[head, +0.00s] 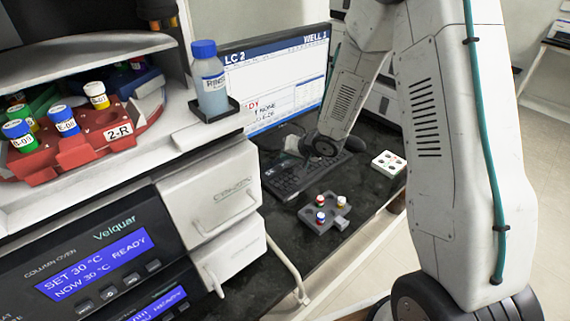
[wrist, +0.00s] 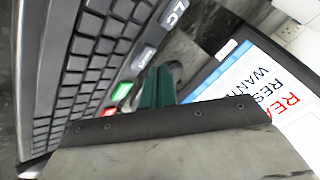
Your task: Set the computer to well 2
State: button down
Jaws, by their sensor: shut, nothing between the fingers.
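The computer screen (head: 285,80) stands at the back of the bench, with "LC 2" at its upper left and "WELL 1" at its upper right. Part of it shows in the wrist view (wrist: 262,70). The black keyboard (head: 285,181) lies on the bench in front of the screen. In the wrist view the keyboard (wrist: 85,60) fills the left, with a green key (wrist: 121,91), a red key (wrist: 107,112) and pale keys at its near end. My gripper (head: 291,146) is shut and empty, its teal fingers (wrist: 157,88) close to those keys. Whether it touches any key cannot be told.
A grey tray (head: 312,222) with several capped vials sits in front of the keyboard, and a white block (head: 388,164) lies to its right. A blue-capped bottle (head: 210,85) stands on the instrument at left. White drawers (head: 210,192) border the bench; my arm covers much of the right.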

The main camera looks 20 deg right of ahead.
aim_at(288, 167)
jog(key=shift+f, duration=0.4)
jog(key=shift+f, duration=0.45)
dwell(0.6)
jog(key=shift+r, duration=0.85)
jog(key=shift+r, duration=2.5)
